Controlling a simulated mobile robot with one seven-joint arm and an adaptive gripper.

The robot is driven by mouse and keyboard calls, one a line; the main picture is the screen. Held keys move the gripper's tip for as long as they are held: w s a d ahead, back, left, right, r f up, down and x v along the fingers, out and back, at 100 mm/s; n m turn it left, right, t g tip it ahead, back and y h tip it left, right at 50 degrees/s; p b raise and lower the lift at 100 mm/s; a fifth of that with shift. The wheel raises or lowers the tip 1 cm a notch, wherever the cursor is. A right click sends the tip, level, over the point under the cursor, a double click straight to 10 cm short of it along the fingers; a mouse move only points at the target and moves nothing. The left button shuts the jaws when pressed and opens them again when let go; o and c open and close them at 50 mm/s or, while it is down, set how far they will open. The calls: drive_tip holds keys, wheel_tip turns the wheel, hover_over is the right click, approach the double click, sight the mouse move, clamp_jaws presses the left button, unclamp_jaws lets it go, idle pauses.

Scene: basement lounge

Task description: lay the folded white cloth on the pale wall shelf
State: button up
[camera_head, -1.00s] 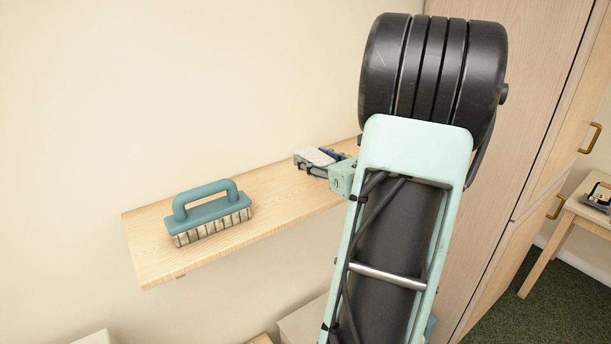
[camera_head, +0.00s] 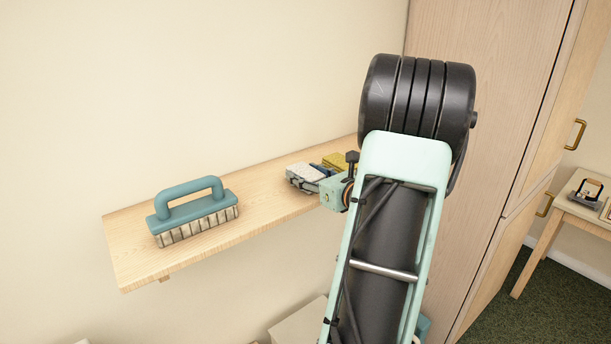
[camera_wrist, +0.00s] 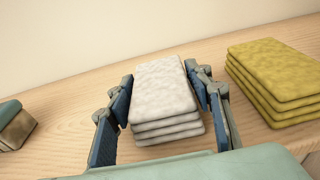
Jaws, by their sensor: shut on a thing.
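The folded white cloth (camera_wrist: 163,92) is a stack of several layers between the blue-padded fingers of my gripper (camera_wrist: 165,112) in the wrist view. My gripper is shut on it from both sides. The cloth is over the pale wall shelf (camera_wrist: 65,102); I cannot tell for sure whether its underside touches the board. In the head view the cloth (camera_head: 306,172) and my gripper (camera_head: 308,181) show over the right half of the shelf (camera_head: 135,262), with my arm hiding part of the gripper and the shelf's right end.
A folded yellow cloth (camera_wrist: 275,80) lies on the shelf right of the white one, also partly visible in the head view (camera_head: 340,161). A teal-handled brush (camera_head: 193,212) stands on the shelf's left part. A tall wooden cabinet (camera_head: 470,120) is at right, with a small table (camera_head: 570,205) beyond.

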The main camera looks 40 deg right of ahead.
drive_tip(key=shift+f, duration=0.25)
drive_tip(key=o, duration=1.2)
drive_tip(key=shift+r, duration=0.1)
drive_tip(key=shift+c, duration=0.2)
drive_tip(key=shift+r, duration=0.1)
drive_tip(key=shift+r, duration=0.2)
drive_tip(key=b+v, duration=0.1)
drive_tip(key=v, duration=1.1)
drive_tip(key=shift+f+b, duration=0.25)
drive_tip(key=shift+b, duration=0.05)
